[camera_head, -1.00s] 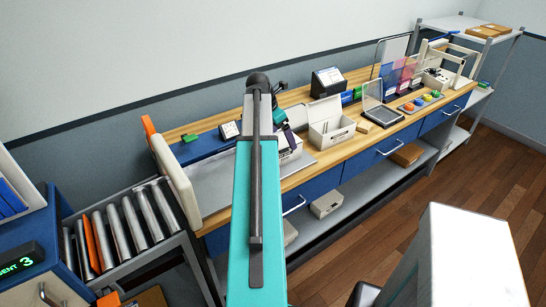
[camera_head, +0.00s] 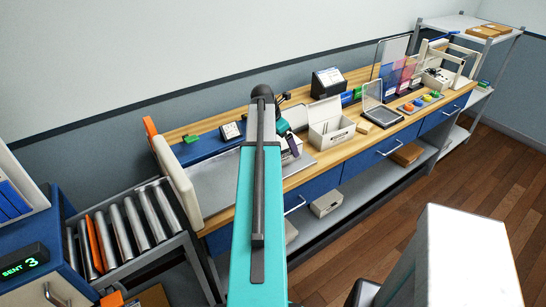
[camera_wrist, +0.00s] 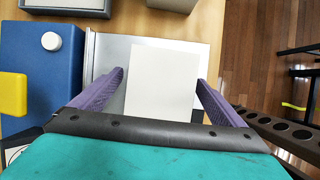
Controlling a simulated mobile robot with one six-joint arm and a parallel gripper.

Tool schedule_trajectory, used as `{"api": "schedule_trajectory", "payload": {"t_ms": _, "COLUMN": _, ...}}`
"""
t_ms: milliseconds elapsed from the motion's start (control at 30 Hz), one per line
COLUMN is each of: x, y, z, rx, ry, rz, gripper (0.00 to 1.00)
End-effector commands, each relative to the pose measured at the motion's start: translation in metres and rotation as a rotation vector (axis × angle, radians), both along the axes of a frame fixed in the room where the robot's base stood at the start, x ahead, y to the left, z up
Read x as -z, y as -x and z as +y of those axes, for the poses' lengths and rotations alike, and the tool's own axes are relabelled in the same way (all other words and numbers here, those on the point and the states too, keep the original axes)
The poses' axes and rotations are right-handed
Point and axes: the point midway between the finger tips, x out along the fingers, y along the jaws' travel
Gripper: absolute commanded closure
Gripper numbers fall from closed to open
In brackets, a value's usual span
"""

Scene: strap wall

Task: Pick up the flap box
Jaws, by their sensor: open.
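The flap box (camera_wrist: 163,65) looks like a plain, pale, flat-topped block in the wrist view. It lies on a grey metal plate (camera_wrist: 108,50) on the bench.
A blue unit (camera_wrist: 45,60) with a white knob and yellow block stands left of the plate. An open lidded white box (camera_head: 330,130) stands farther along the bench. A roller conveyor (camera_head: 130,225) is at the left. Wooden floor is open at right.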

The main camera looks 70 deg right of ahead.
Motion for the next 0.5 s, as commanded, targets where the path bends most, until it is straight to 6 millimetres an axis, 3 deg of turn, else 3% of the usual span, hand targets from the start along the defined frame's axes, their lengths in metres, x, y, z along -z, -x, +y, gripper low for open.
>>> {"api": "schedule_trajectory", "payload": {"t_ms": 233, "x": 0.017, "y": 0.005, "z": -0.006, "rx": 0.001, "ry": 0.000, "rz": 0.000, "gripper": 0.06}}
{"api": "schedule_trajectory", "payload": {"t_ms": 500, "x": 0.021, "y": 0.005, "z": -0.007, "rx": 0.001, "ry": 0.001, "rz": -0.001, "gripper": 0.06}}
